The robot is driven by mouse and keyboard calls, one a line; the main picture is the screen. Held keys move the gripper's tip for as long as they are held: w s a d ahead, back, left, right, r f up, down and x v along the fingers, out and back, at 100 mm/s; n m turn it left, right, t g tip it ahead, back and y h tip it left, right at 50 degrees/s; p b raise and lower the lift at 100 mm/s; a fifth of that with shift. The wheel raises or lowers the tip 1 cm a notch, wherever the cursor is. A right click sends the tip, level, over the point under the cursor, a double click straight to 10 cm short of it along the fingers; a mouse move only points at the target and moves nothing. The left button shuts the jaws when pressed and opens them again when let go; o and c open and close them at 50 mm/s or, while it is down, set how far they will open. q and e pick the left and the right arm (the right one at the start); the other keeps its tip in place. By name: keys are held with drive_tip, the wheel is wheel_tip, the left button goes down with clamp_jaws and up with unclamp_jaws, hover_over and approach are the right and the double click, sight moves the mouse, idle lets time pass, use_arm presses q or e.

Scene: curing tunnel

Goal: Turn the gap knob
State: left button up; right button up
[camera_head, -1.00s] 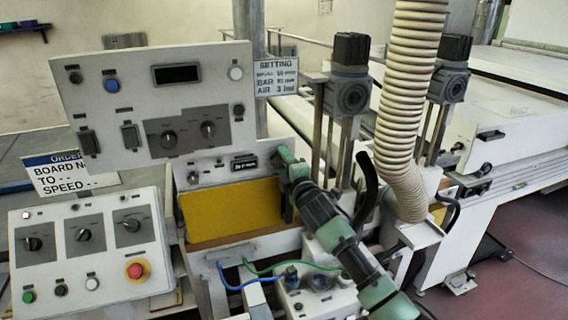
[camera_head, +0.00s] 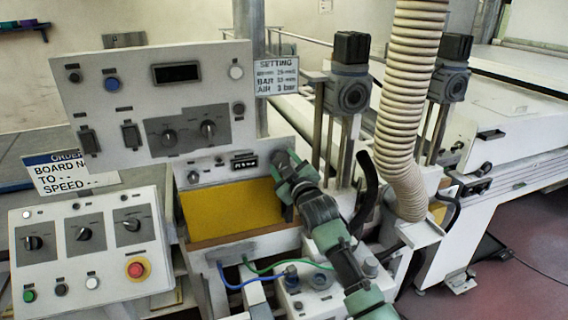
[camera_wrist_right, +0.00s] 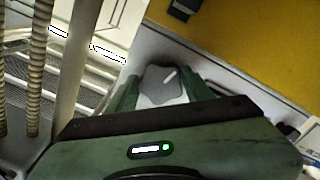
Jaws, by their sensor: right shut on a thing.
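A grey knob with a white pointer line (camera_wrist_right: 163,86) sits on the light panel beside the yellow plate; I take it as the gap knob. In the head view the knob (camera_head: 281,158) is at the right end of the small panel, right of a little display, partly covered by my gripper. My right gripper (camera_head: 287,166) is at it, and in the right wrist view its green fingers (camera_wrist_right: 160,92) stand on either side of the knob, shut on it. The pointer line is tilted. My left gripper is not in view.
The small display (camera_head: 244,162) sits left of the knob, too small to read. A yellow plate (camera_head: 232,210) lies below. A ribbed hose (camera_head: 403,110) and a column with a dark-topped block (camera_head: 350,90) stand close right. A control box with a red button (camera_head: 137,269) is at lower left.

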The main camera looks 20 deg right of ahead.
drive_tip(key=m, duration=0.6)
drive_tip(key=shift+a+f, duration=0.15)
drive_tip(key=shift+f, duration=0.05)
drive_tip(key=shift+p, duration=0.3)
drive_tip(key=o, duration=1.4)
drive_tip(key=shift+r, duration=0.1)
drive_tip(key=shift+s, duration=0.45)
drive_tip(key=s+b, duration=0.2)
drive_tip(key=s, duration=0.5)
